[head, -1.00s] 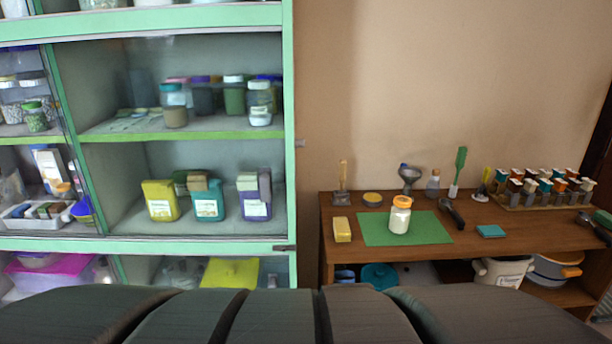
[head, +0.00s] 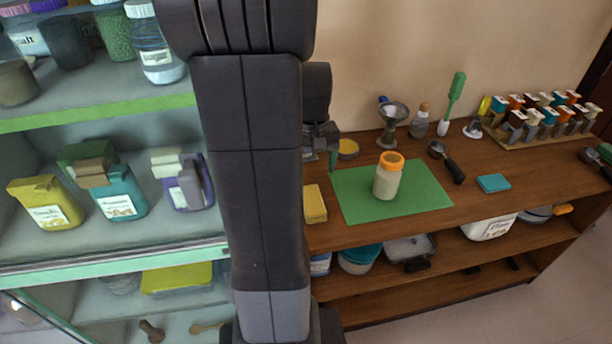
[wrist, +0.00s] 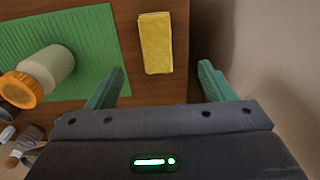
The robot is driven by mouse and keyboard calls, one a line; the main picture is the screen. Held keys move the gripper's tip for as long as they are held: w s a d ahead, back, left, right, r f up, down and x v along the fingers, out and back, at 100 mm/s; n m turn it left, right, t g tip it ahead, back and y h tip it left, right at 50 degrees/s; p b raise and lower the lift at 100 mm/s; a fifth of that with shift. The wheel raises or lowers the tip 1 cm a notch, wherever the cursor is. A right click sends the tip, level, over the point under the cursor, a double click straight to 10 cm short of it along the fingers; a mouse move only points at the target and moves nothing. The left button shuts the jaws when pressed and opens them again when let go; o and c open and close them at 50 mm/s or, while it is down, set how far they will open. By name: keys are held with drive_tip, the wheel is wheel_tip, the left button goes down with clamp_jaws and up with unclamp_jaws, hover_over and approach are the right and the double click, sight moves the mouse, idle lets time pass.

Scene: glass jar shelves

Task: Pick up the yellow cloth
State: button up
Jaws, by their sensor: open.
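The yellow cloth (head: 315,204) is a small folded rectangle lying flat on the wooden bench top, just left of the green mat. It also shows in the wrist view (wrist: 156,43), at the top, ahead of the space between my fingers. My gripper (wrist: 160,84) is open and empty, with one green finger on each side. In the head view my gripper (head: 325,160) is partly hidden by my arm, behind and above the cloth. The cloth is apart from both fingers.
The green mat (head: 428,194) carries a jar with an orange lid (head: 387,176). A black-handled scoop (head: 447,162) and teal cloth (head: 493,183) lie to the right. A funnel (head: 392,112) stands behind. The wall is close behind the bench.

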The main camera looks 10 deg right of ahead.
sight(313, 200)
drive_tip(key=f, duration=0.5)
drive_tip(key=w+f, duration=0.1)
drive_tip(key=f, duration=0.2)
drive_tip(key=shift+d+f, duration=0.15)
drive_tip(key=shift+f, duration=0.05)
drive_tip(key=shift+d+f, duration=0.2)
drive_tip(key=shift+f, duration=2.45)
drive_tip(key=c, duration=1)
